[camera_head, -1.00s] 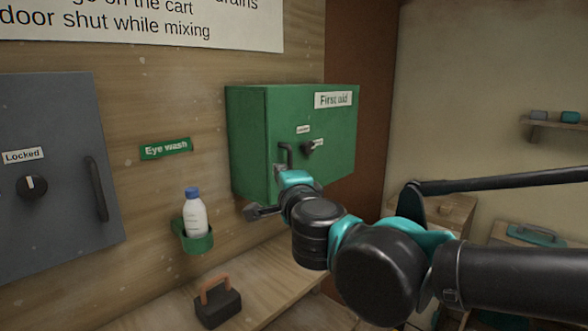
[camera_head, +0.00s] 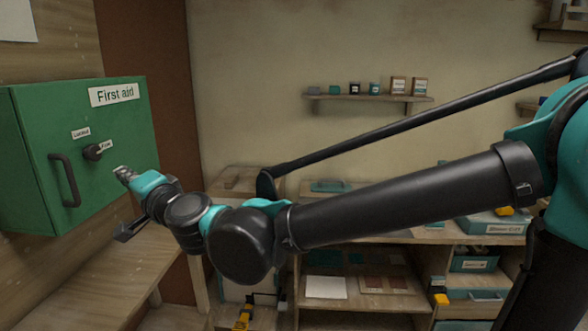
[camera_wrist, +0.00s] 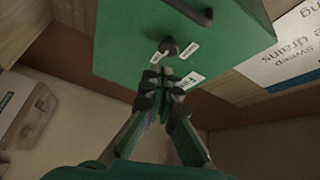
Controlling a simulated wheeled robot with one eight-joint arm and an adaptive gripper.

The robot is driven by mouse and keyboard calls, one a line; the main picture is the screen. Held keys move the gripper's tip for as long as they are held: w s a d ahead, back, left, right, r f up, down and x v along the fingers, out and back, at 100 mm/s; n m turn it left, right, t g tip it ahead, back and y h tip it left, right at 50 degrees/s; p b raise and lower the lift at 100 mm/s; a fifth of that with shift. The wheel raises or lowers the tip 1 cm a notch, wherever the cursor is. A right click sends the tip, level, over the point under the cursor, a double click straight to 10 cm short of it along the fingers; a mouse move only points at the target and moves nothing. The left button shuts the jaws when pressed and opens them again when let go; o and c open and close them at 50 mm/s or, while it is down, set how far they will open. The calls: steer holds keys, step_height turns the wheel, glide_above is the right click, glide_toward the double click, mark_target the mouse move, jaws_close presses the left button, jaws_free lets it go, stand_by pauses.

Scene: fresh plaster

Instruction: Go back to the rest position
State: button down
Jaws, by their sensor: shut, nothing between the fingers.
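My gripper (camera_head: 122,203) is in front of the green first aid cabinet (camera_head: 40,125), to the right of its dark handle (camera_head: 65,180) and below its black knob (camera_head: 93,152). In the wrist view my gripper (camera_wrist: 163,92) has its fingertips together with nothing between them. The green cabinet (camera_wrist: 120,40) fills the upper middle there, with the knob (camera_wrist: 168,46) just beyond the fingertips and the handle (camera_wrist: 190,12) farther up. The cabinet door looks shut. Whether the fingertips touch the cabinet is hard to tell, but a gap seems to show.
A wooden bench (camera_head: 120,275) runs below the cabinet. A wall shelf (camera_head: 365,98) holds several small items. A wooden shelf unit (camera_head: 370,235) with trays and boxes stands behind my arm. The space right of the cabinet looks open.

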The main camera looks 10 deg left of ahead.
steer(key=w+d+f+n+h, duration=0.1)
steer(key=w+d+f+n, duration=0.1)
steer(key=w+d+f, duration=0.4)
steer(key=w+d+f+n+h, duration=0.1)
steer(key=w+d+f+n, duration=0.15)
steer(key=w+d, duration=0.55)
steer(key=w+d+f+h, duration=0.2)
steer(key=w+d+f, duration=0.1)
steer(key=d+f, duration=0.4)
steer(key=w+d+f+h, duration=0.3)
steer(key=d+f, duration=0.2)
steer(key=d, duration=0.4)
steer(key=d+f+h, duration=0.3)
steer(key=d+f, duration=0.3)
steer(key=d, duration=0.3)
steer(key=d+f+h, duration=0.2)
steer(key=d+f, duration=0.3)
steer(key=d, duration=0.5)
steer(key=s+d+f+m+g+h, duration=0.1)
steer(key=s+d+f, duration=0.3)
steer(key=d, duration=0.4)
steer(key=s+d+f+m+g+h, duration=0.2)
steer(key=s+d+f+h, duration=0.2)
steer(key=d, duration=0.4)
steer(key=shift+s+d+f, duration=0.15)
steer(key=shift+s+f, duration=0.1)
steer(key=shift+s, duration=0.5)
